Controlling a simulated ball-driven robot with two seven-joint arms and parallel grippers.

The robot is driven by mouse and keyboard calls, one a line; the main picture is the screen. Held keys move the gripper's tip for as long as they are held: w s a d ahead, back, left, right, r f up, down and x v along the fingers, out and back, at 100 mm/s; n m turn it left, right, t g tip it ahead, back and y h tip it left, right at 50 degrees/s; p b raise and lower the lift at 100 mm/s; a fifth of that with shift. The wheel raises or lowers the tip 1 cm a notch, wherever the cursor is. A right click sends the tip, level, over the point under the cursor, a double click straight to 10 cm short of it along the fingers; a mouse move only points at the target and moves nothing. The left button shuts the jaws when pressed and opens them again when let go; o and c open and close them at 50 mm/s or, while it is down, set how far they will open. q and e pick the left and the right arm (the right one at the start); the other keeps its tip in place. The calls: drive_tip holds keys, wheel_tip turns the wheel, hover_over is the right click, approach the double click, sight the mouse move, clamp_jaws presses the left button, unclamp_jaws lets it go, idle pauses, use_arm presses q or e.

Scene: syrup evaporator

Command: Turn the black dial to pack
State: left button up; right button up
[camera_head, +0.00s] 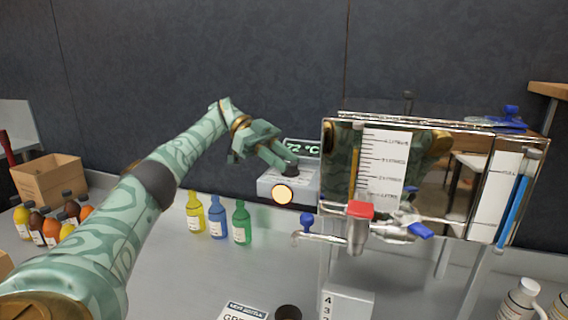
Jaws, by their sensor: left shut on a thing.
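The black dial (291,168) sits on top of a grey control box (306,186) beside the evaporator. The box has a display (303,148) reading 72 °C and a glowing round orange light (282,194) on its front. My left gripper (288,167) reaches in from the left and is shut on the dial, with its fingers covering much of it. The dial's pointer and any pack marking are too small or hidden to read. My right gripper is not in view.
The shiny metal evaporator (437,190) stands right of the box, with a red-topped valve (358,216) and blue-handled taps. Yellow, blue and green bottles (242,222) stand below my left arm. A cardboard box (48,178) and several bottles are at far left.

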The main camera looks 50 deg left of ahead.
use_arm(q)
drive_tip(key=o, duration=1)
drive_tip(key=r+p, duration=0.1)
drive_tip(key=r, duration=0.3)
drive_tip(key=shift+s+d+p, duration=0.1)
drive_tip(key=shift+s+p, duration=0.1)
drive_tip(key=shift+p, duration=0.15)
drive_tip(key=s+d+r+p, duration=0.1)
drive_tip(key=s+d+r, duration=0.2)
drive_tip(key=s+d+r+p, duration=0.2)
drive_tip(key=s+d+r, duration=0.1)
drive_tip(key=s+d+r+p, duration=0.2)
drive_tip(key=s+d+r, duration=0.1)
drive_tip(key=s, duration=0.1)
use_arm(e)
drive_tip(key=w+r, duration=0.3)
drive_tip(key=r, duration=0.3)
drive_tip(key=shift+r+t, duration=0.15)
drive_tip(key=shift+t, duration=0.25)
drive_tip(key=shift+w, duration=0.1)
